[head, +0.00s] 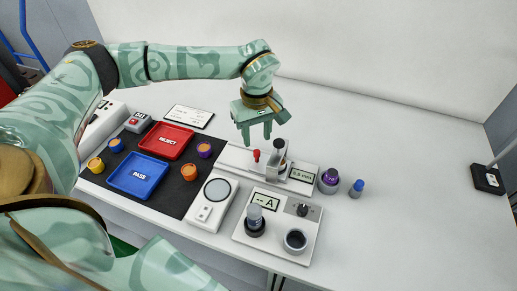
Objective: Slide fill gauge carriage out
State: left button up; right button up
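The fill gauge is a long white base (233,157) behind the black mat, with a grey upright block (277,156) and a display reading about 5.5 mm (302,175). A small red knob (256,155) stands on the base left of the block; I take it for the carriage's handle. My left gripper (257,136) hangs fingers down just above and behind the red knob. Its two fingers are apart with nothing between them. I cannot tell a carriage apart from the base. My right gripper is out of view.
A blue PASS tray (138,188) and a red REJECT tray (181,135) lie on the black mat (160,200) among small coloured pots. A white device with a round dial (217,189) and a meter box (270,247) stand in front.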

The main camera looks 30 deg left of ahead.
aim_at(257, 151)
pick_arm(q)
notch_tip(257, 151, down, 5)
jog(key=shift+f+b, duration=0.1)
jog(key=shift+b, duration=0.35)
jog(key=shift+s, duration=0.1)
grip_shut()
jog(key=a+p, duration=0.1)
jog(key=a, duration=0.2)
jog(key=s+a+p, duration=0.1)
jog(key=a, duration=0.2)
jog(key=s+a+p, duration=0.1)
jog(key=a, duration=0.2)
jog(key=shift+s+r+p, duration=0.1)
jog(key=shift+r+p, duration=0.15)
jog(key=shift+p, duration=0.1)
jog(key=shift+a, duration=0.25)
jog(key=shift+f, duration=0.1)
